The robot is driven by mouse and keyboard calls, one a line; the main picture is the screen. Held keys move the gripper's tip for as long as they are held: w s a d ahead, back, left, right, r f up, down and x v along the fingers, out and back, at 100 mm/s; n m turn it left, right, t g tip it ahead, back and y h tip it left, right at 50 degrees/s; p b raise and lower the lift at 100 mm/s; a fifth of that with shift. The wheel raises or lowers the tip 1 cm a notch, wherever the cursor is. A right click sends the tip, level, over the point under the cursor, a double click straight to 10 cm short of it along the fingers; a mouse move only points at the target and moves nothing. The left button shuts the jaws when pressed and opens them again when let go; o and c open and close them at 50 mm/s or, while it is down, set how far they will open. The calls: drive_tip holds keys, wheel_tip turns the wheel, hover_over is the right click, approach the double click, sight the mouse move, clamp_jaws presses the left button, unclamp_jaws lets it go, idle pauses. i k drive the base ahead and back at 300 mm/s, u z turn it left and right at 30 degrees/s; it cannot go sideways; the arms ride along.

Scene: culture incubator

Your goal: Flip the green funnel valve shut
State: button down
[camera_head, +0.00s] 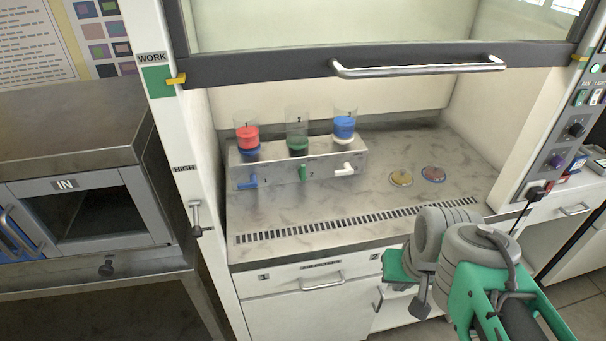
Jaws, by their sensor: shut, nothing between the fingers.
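The green valve (302,173) is on the front of the metal manifold (325,172), below the middle funnel (297,138), by the number 2. Its small handle stands upright. The middle funnel is clear with a green base. My gripper (420,308) is at the lower right, outside the cabinet and in front of its lower drawers, well away from the valve. It looks small and dark, shut and empty, partly hidden by my arm.
A blue valve (247,183) and a white valve (345,170) flank the green one, handles sideways. A red-filled funnel (247,136) and a blue-filled funnel (344,126) stand above them. The raised sash (400,66) hangs overhead. Two dishes (401,178) lie right; the worktop front is clear.

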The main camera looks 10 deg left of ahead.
sight(302, 172)
drive_tip(key=u, duration=2.45)
drive_tip(key=k, duration=0.8)
drive_tip(key=z, duration=0.7)
drive_tip(key=i, duration=1)
